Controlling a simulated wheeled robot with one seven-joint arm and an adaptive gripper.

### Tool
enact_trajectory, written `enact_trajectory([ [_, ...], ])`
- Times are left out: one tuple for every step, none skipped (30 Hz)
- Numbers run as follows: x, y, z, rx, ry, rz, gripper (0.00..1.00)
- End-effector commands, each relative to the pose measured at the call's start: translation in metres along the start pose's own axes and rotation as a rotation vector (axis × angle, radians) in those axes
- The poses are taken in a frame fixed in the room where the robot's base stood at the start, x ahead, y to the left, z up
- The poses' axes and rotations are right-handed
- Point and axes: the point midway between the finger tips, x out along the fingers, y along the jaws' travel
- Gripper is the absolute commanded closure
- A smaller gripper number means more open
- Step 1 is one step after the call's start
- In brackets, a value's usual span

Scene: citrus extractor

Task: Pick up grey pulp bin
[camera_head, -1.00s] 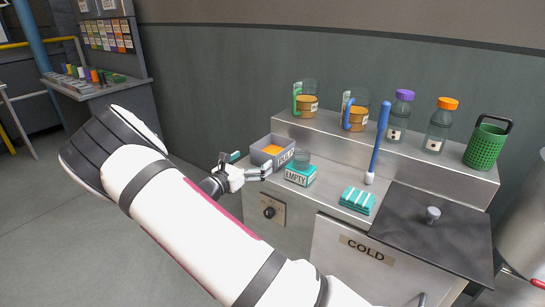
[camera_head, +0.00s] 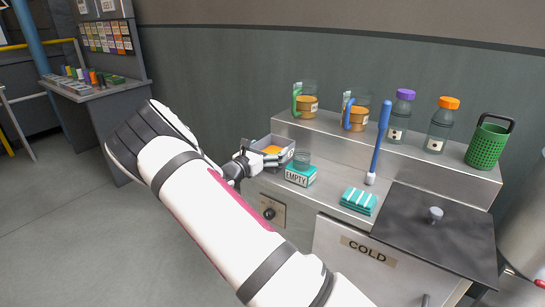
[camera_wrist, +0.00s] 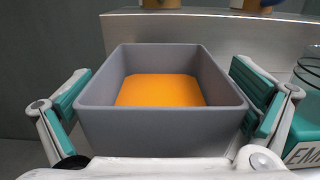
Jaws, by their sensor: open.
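The grey pulp bin (camera_head: 262,141) is an open rectangular box with orange pulp inside. It sits at the left end of the metal counter. In the wrist view the bin (camera_wrist: 160,128) fills the middle, its near wall close to the palm. My gripper (camera_wrist: 160,100) is open, with one teal-padded finger on each side of the bin. A gap shows at the left finger; the right finger is very near the bin's right wall, and I cannot tell if it touches. In the head view my gripper (camera_head: 262,160) covers the bin's near side, including its label.
A teal box marked EMPTY (camera_head: 300,177) with a clear cup (camera_head: 302,160) stands just right of the bin. A raised shelf (camera_head: 340,135) behind holds jugs, bottles and a green basket (camera_head: 487,145). A blue brush (camera_head: 380,143) and folded cloth (camera_head: 358,200) are farther right.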

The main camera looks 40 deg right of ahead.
Motion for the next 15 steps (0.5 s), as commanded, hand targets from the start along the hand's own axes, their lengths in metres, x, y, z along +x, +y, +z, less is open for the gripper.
enact_trajectory([
  [-0.0002,-0.0001,0.0001,0.0,0.0,0.0,0.0],
  [-0.0002,-0.0001,0.0001,0.0,0.0,0.0,0.07],
  [-0.0002,-0.0002,0.0001,0.0,0.0,0.0,0.16],
  [-0.0003,-0.0002,0.0001,0.0,0.0,0.0,0.23],
  [-0.0003,-0.0002,0.0001,0.0,0.0,0.0,0.29],
  [-0.0003,-0.0002,0.0001,0.0,0.0,0.0,0.39],
  [-0.0004,-0.0002,0.0,0.0,0.0,0.0,0.45],
  [-0.0004,-0.0002,0.0,0.0,0.0,0.0,0.52],
  [-0.0001,-0.0001,0.0012,0.001,-0.002,-0.001,0.52],
  [-0.0001,-0.0001,0.0012,0.001,-0.002,-0.001,0.52],
  [-0.0002,-0.0001,0.0012,0.001,-0.002,-0.001,0.52],
  [-0.0002,-0.0001,0.0011,0.001,-0.002,-0.001,0.52],
  [-0.0002,-0.0002,0.0011,0.001,-0.002,-0.001,0.52],
  [-0.0002,-0.0002,0.0014,0.001,-0.002,-0.001,0.52],
  [-0.0002,-0.0001,0.0024,0.001,-0.002,-0.001,0.52],
])
